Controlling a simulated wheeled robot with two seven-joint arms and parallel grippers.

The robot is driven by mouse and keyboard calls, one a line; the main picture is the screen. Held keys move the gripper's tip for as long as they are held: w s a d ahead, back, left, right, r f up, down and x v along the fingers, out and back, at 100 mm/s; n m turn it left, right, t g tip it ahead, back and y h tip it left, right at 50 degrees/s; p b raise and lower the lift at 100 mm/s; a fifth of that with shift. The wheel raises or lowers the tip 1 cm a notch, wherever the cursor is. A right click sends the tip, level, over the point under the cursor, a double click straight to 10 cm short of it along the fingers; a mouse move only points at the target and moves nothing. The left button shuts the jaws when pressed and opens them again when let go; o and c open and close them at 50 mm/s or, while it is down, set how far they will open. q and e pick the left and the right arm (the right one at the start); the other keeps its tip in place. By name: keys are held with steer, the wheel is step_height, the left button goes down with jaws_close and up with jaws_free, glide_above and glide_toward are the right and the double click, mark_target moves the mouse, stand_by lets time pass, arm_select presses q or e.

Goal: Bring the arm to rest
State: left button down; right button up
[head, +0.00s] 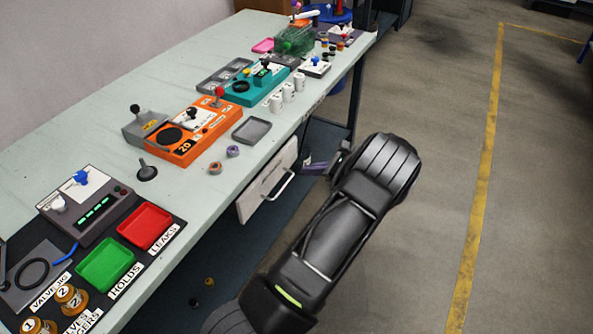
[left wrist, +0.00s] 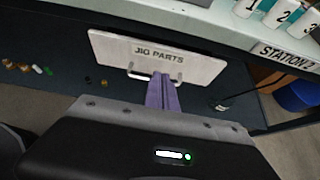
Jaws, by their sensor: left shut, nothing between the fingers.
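My left arm reaches up from the bottom of the head view, beside the front edge of the workbench (head: 215,190). Its gripper (head: 308,167) has purple fingers that point left toward the bench. In the left wrist view the fingers (left wrist: 162,80) are together with nothing between them. They appear in front of the handle of a white panel marked JIG PARTS (left wrist: 110,48); I cannot tell whether they touch it. The panel also shows in the head view (head: 253,201), below the bench edge. My right gripper is not in view.
On the bench are a grey tester (head: 112,200), green tray (head: 105,264), red tray (head: 146,226), orange device (head: 190,150), teal device (head: 240,97) and white cups (head: 288,92). Small parts lie on the lower shelf (left wrist: 60,85). Open floor (head: 440,130) lies right of the bench.

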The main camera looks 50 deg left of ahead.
arm_select(q)
steer(key=shift+v, duration=0.95)
steer(key=w+d+f+n+t+h, duration=0.25)
steer(key=d+f, duration=0.25)
steer(key=f, duration=0.4)
steer(key=s+d+f+n+t+h, duration=0.1)
steer(key=s+d+f+n+h, duration=0.15)
steer(key=d+f, duration=0.45)
steer(key=s+d+f+n+t+h, duration=0.1)
steer(key=s+d+f+n+h, duration=0.2)
steer(key=d, duration=0.6)
steer(key=s+d+f+n+h+p, duration=0.1)
steer(key=s+d+n+h, duration=0.1)
steer(key=s+d, duration=0.3)
steer(key=s+d+f+n+h+p, duration=0.1)
steer(key=s+d+f+h, duration=0.1)
steer(key=d, duration=0.5)
steer(key=s+d+r+n+h+p, duration=0.1)
steer(key=s+d+r+n, duration=0.1)
steer(key=s+d, duration=0.4)
steer(key=s+d+r+n+h+p, duration=0.1)
steer(key=s+d+r+n+h, duration=0.1)
steer(key=s+d+r, duration=0.2)
steer(key=s+d, duration=0.2)
steer(key=s, duration=0.1)
steer(key=shift+r+n+h+p, duration=0.3)
steer(key=shift+n+p, duration=0.05)
steer(key=shift+n, duration=0.05)
